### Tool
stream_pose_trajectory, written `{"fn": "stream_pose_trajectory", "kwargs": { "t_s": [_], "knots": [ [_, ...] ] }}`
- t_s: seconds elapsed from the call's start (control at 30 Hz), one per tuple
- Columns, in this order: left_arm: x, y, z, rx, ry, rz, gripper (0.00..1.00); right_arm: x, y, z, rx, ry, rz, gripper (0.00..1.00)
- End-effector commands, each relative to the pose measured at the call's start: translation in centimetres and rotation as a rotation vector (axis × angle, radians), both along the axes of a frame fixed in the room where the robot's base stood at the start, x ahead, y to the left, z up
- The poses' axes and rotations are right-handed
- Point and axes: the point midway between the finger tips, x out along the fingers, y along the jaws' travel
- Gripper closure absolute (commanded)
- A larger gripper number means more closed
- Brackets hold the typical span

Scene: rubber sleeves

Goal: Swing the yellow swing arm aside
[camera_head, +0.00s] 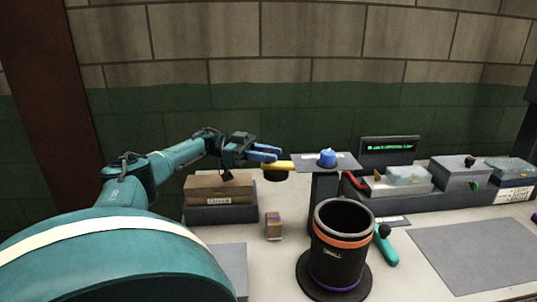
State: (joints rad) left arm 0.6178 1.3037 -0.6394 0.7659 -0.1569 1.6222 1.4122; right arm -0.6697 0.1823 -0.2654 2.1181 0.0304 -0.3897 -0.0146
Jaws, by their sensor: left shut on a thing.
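The yellow swing arm (282,165) is a short bar at the left side of a grey plate (342,163) on a dark post (322,195). A dark round piece (275,175) shows under the arm's left end. A blue knob (327,158) stands on the plate. My left gripper (268,153) reaches in from the left, its blue fingers at the yellow arm's left end and shut on it. The exact contact is too small to make out. My right gripper is not in view.
A black cylinder (340,262) with an orange band stands in front of the post. A teal-handled tool (386,249) and a small brown box (273,226) lie nearby. A cardboard box (217,188) is at left; bins (461,176) and a display (388,149) are behind. A grey mat (475,255) is clear.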

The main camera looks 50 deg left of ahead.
Motion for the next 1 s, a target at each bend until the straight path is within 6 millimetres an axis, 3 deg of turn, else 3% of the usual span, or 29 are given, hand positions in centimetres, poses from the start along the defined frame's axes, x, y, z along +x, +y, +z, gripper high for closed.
{"fn": "stream_pose_trajectory", "kwargs": {
  "t_s": [0.03,0.07,0.3,0.63,1.0],
  "knots": [
    [0.0,-0.1,0.0,-0.003,-0.002,-0.004,1.0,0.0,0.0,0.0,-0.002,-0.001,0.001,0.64],
    [0.0,-0.1,0.0,-0.002,-0.002,-0.004,0.72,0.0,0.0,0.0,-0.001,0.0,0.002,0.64],
    [0.0,-0.1,0.0,-0.001,-0.001,-0.002,0.52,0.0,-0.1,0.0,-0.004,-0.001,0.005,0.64],
    [-0.2,0.4,-0.1,0.0,-0.002,0.001,0.52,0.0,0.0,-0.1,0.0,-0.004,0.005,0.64],
    [-2.9,4.6,-0.2,-0.001,-0.009,0.002,0.52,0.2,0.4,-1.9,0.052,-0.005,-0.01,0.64]
  ]
}}
